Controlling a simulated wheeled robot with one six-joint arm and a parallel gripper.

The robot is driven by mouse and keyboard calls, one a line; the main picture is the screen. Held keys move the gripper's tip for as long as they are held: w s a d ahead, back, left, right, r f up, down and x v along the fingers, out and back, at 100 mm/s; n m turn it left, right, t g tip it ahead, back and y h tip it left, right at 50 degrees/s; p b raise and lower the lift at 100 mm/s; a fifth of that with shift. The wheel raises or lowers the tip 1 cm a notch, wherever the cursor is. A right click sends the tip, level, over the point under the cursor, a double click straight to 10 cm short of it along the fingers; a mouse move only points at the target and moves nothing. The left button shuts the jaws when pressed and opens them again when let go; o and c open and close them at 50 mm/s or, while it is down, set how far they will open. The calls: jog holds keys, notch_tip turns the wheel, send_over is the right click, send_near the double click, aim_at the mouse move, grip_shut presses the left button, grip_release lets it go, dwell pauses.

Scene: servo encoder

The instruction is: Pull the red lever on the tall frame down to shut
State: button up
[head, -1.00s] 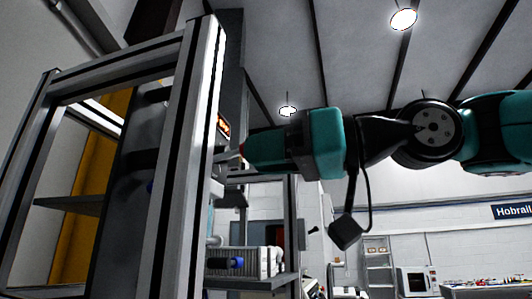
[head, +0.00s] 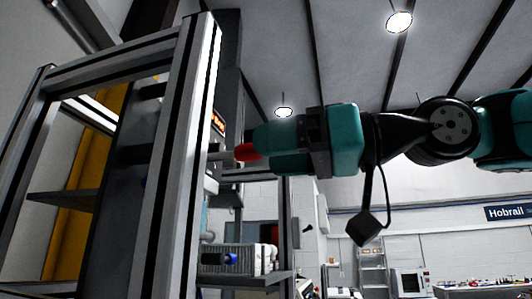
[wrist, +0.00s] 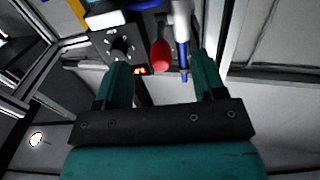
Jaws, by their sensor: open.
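The tall metal frame (head: 178,150) fills the left of the head view. The red lever (head: 246,152) sticks out from its right side, roughly level, with its red knob toward my gripper (head: 258,140). In the wrist view the red knob (wrist: 161,56) shows between the two teal fingers of my gripper (wrist: 162,60), with a gap on each side. The fingers are open and apart from the knob in that view. Whether the knob is between the fingertips or just beyond them I cannot tell.
A small orange display (head: 218,123) sits above the lever on the frame. A grey box with a blue knob (head: 238,258) stands on a shelf below. In the wrist view a blue-tipped rod (wrist: 182,50) is close to the right of the knob. The space below my gripper looks free.

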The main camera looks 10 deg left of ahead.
jog(key=d, duration=0.6)
jog(key=shift+s+d, duration=0.25)
jog(key=shift+d, duration=0.15)
jog(key=w+d+f+m+t+h+b, duration=0.15)
jog(key=f+m+h, duration=0.25)
jog(key=f, duration=1)
jog(key=w+d+f+m+t+h+b, duration=0.15)
jog(key=f+m+h, duration=0.25)
jog(key=f, duration=1)
jog(key=s+d+f+g+h, duration=0.1)
jog(key=s+d+f+h, duration=0.1)
jog(key=f, duration=0.4)
jog(key=s+d+f+m+g+h+b, duration=0.1)
jog(key=s+d+f+h, duration=0.1)
jog(key=s+d+f, duration=0.3)
jog(key=s+d+f+m+g+h, duration=0.1)
jog(key=s+d+f+g, duration=0.1)
jog(key=s+f, duration=0.3)
notch_tip(320, 180, down, 4)
jog(key=shift+d+h+b, duration=0.3)
jog(key=shift+d+h, duration=0.1)
jog(key=shift+d, duration=0.25)
